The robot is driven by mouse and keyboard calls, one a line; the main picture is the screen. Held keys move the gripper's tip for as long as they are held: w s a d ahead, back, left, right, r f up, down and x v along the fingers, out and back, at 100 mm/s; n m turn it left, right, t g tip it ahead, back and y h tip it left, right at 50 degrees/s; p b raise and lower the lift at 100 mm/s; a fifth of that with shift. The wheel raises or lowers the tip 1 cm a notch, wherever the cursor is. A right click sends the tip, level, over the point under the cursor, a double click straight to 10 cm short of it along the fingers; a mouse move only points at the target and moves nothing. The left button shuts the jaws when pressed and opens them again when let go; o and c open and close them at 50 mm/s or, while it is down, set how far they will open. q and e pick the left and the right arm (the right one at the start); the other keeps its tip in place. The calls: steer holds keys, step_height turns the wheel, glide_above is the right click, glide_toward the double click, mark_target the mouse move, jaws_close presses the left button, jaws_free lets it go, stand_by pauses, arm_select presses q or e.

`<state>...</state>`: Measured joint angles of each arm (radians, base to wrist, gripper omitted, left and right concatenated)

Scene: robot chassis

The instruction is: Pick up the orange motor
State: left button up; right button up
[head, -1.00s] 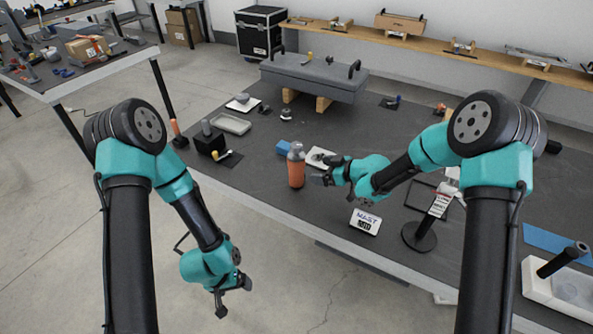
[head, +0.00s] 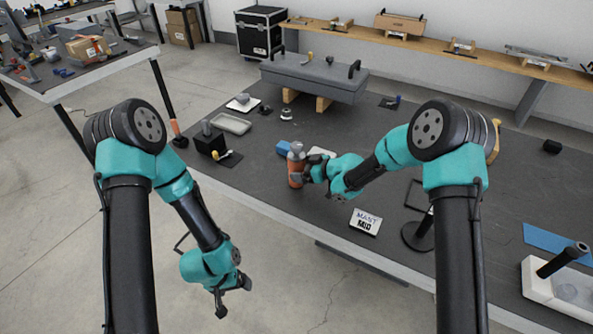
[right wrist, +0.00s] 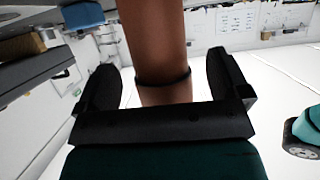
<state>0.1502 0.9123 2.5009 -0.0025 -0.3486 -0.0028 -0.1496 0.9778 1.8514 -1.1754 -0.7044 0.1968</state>
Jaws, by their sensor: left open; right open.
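The orange motor (head: 295,168) stands upright on the dark table, an orange cylinder with a grey top. My right gripper (head: 301,176) is at the motor's right side at mid height. In the right wrist view the motor (right wrist: 153,45) rises between the two open fingers of my right gripper (right wrist: 160,85), with a visible gap on each side. Part of the motor is hidden by the gripper in the head view. My left gripper (head: 233,300) is open and empty, hanging low in front of the table, over the floor.
A blue block (head: 283,147) lies just behind the motor. A black stand (head: 418,235) is further right. A grey tray (head: 231,124) and black box (head: 205,143) are at the left.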

mark_target(304, 160)
steer(key=shift+x, duration=1)
steer(key=shift+w, duration=0.1)
steer(key=c, duration=1.4)
steer(key=shift+r, duration=0.1)
steer(key=shift+r, duration=0.45)
steer(key=r, duration=0.2)
steer(key=shift+s+r, duration=0.25)
steer(key=shift+r, duration=0.15)
steer(key=s, duration=1)
steer(key=s+d+r, duration=0.1)
steer(key=s, duration=0.4)
steer(key=shift+s+d+r, duration=0.1)
steer(key=shift+s, duration=0.15)
